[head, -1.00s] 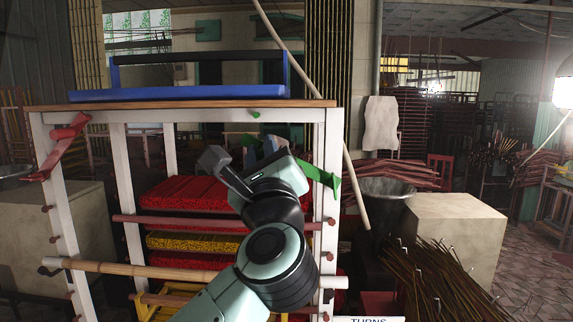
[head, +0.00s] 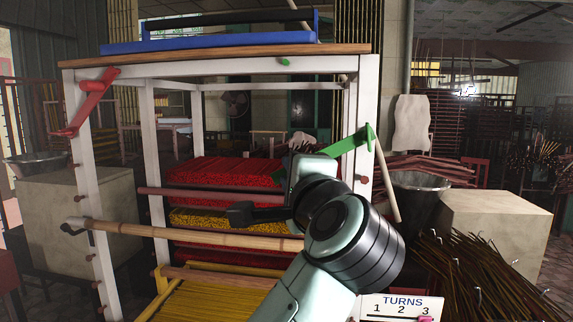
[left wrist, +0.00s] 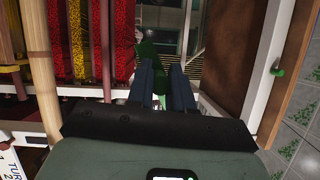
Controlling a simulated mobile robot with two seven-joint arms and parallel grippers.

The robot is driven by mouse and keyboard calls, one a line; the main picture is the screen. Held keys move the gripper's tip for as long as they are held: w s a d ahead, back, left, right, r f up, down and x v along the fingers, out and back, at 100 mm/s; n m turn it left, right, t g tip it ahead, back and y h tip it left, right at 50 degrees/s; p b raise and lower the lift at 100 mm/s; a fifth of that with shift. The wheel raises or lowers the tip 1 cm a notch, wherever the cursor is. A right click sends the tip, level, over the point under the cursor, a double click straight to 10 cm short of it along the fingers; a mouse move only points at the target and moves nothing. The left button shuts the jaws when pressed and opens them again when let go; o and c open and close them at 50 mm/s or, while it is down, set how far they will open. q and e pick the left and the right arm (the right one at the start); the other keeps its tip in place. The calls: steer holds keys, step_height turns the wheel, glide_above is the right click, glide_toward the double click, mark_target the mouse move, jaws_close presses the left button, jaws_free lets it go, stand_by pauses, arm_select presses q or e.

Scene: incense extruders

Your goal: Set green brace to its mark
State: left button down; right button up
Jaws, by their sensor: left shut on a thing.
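The green brace (head: 350,143) is at the upper part of the rack's right white post. It slopes down to the left, behind my left gripper (head: 292,168), which is shut on it. In the left wrist view the green brace (left wrist: 148,58) shows between and beyond the dark fingers of the left gripper (left wrist: 163,72). A small green peg (head: 284,62) sits on the rack's top rail; it also shows in the left wrist view (left wrist: 278,70). My wrist hides part of the brace. My right gripper is not in view.
A red brace (head: 92,97) hangs at the left post. Red incense stacks (head: 215,172) and a bamboo bar (head: 190,233) lie behind and below my gripper. A blue frame (head: 220,45) tops the rack. A TURNS card (head: 402,306) is at lower right.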

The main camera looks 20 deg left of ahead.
arm_select(q)
steer(key=shift+w+d+f+n+h, duration=0.2)
steer(key=shift+d+f+n, duration=0.3)
steer(key=shift+f+n, duration=0.15)
steer(key=shift+w+d+f+n+h, duration=0.15)
steer(key=shift+d+f+n+h, duration=0.05)
steer(key=shift+d+f+n, duration=0.4)
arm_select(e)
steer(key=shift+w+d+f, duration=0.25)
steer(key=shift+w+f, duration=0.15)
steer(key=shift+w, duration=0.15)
arm_select(q)
steer(key=shift+a+f, duration=0.1)
steer(key=c, duration=1.2)
jaws_free()
steer(key=shift+c, duration=0.2)
steer(key=shift+o, duration=1.1)
steer(key=shift+w, duration=0.1)
steer(key=shift+b, duration=0.3)
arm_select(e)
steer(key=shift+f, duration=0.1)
